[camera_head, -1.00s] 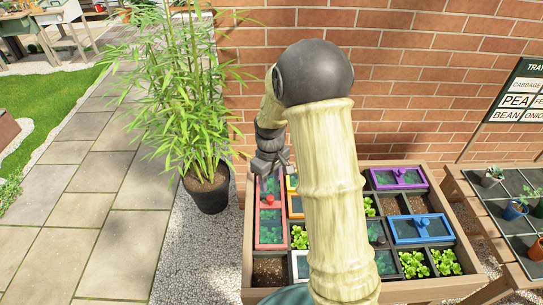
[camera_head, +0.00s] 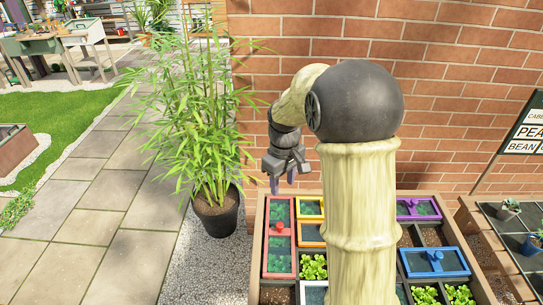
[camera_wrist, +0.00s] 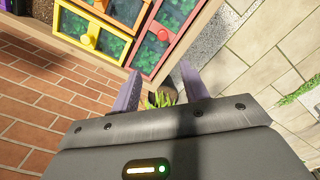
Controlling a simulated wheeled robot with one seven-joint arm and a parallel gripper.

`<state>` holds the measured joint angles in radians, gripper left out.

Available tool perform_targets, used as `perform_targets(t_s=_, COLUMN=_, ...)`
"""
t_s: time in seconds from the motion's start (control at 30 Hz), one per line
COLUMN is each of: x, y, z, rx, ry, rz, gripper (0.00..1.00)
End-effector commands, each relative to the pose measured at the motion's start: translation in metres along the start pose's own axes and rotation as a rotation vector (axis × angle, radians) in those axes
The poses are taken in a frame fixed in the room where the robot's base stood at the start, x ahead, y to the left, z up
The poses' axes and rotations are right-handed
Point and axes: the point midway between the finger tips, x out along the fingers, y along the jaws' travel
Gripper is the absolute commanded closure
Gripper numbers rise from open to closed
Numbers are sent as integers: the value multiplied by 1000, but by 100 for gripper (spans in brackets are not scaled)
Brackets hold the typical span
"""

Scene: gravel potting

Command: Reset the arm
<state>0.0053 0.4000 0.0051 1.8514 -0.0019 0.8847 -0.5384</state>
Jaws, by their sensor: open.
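My gripper (camera_head: 282,180) hangs above the far left corner of the planter box, with its fingers pointing down. It is open and empty. In the wrist view its two fingers (camera_wrist: 160,92) stand apart with nothing between them but the far-off plant behind. The wooden planter box (camera_head: 258,225) holds several compartments. A red-framed lid (camera_head: 279,228) lies at its left, with a yellow-framed lid (camera_head: 310,206) beside it. My arm hides the middle of the box.
A tall bamboo plant in a black pot (camera_head: 216,217) stands left of the box. A brick wall (camera_head: 440,90) rises behind. A table with small pots (camera_head: 508,207) is at the right. The paved path (camera_head: 90,220) at the left is clear.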

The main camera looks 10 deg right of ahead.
Motion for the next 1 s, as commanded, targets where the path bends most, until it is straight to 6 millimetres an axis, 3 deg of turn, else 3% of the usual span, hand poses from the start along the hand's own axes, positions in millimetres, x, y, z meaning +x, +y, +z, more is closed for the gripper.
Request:
perform_targets(t_s=0.27, x=-6, y=-7, z=12, rx=46, ry=17, rz=9, gripper=55)
perform_targets(t_s=0.73, x=-24, y=-73, z=121, rx=457, ry=185, rz=60, gripper=55)
perform_targets(t_s=0.87, x=-23, y=-84, z=139, rx=524, ry=216, rz=62, gripper=55)
perform_targets(t_s=1.0, x=-21, y=-86, z=142, rx=541, ry=222, rz=61, gripper=55)
